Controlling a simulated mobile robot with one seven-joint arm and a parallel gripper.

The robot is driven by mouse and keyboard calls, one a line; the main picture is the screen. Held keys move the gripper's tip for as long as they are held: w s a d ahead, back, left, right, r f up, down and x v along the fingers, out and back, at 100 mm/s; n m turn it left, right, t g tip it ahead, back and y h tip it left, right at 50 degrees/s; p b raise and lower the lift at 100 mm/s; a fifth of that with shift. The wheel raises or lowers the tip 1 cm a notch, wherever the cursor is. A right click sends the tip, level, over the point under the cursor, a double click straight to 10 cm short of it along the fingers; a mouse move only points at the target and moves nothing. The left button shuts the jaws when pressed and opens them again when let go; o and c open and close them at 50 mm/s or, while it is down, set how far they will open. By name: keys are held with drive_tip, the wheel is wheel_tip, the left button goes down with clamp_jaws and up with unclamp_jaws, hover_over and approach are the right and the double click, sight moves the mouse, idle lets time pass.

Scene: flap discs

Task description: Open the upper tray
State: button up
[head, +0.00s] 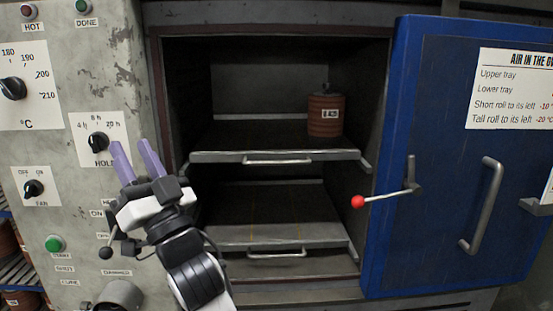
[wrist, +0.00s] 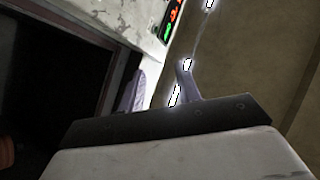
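The upper tray (head: 240,143) is a dark shelf inside the open oven, with a pale front edge and a metal bar handle (head: 277,161). A reddish-brown roll (head: 325,120) with a white label stands on its right part. My gripper (head: 130,144) is in front of the control panel, left of the oven opening and apart from the tray handle. Its two purple fingers are spread with nothing between them. They also show apart in the wrist view (wrist: 162,82). The tray is not clearly visible in the wrist view.
The lower tray (head: 275,208), with its own handle (head: 277,253), lies below and looks empty. The blue oven door (head: 440,130) is swung open on the right, with a red-knobbed lever (head: 358,202) reaching toward the opening. Knobs such as HOLD (head: 98,142) are near my gripper.

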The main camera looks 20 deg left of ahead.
drive_tip(key=w+d+f+m+t+h+p, duration=0.1)
drive_tip(key=w+d+f+m+h, duration=0.15)
drive_tip(key=w+m+h, duration=0.4)
drive_tip(key=w+d+f+m+t+h, duration=0.1)
drive_tip(key=w+d+m, duration=0.25)
drive_tip(key=w, duration=0.55)
drive_tip(key=m+g+h+p, duration=0.1)
drive_tip(key=m+g+h, duration=0.1)
drive_tip(key=m+h, duration=0.6)
approach(280, 163)
drive_tip(key=shift+m+y, duration=0.85)
drive_tip(key=shift+m, duration=0.05)
drive_tip(key=p+x, duration=0.1)
drive_tip(key=x, duration=0.2)
drive_tip(key=p+x, duration=0.1)
drive_tip(key=x, duration=0.3)
drive_tip(key=f+p+x, duration=0.1)
drive_tip(key=x, duration=0.2)
drive_tip(key=shift+w+d, duration=0.15)
drive_tip(key=shift+w, duration=0.3)
drive_tip(key=shift+c, duration=0.4)
clamp_jaws()
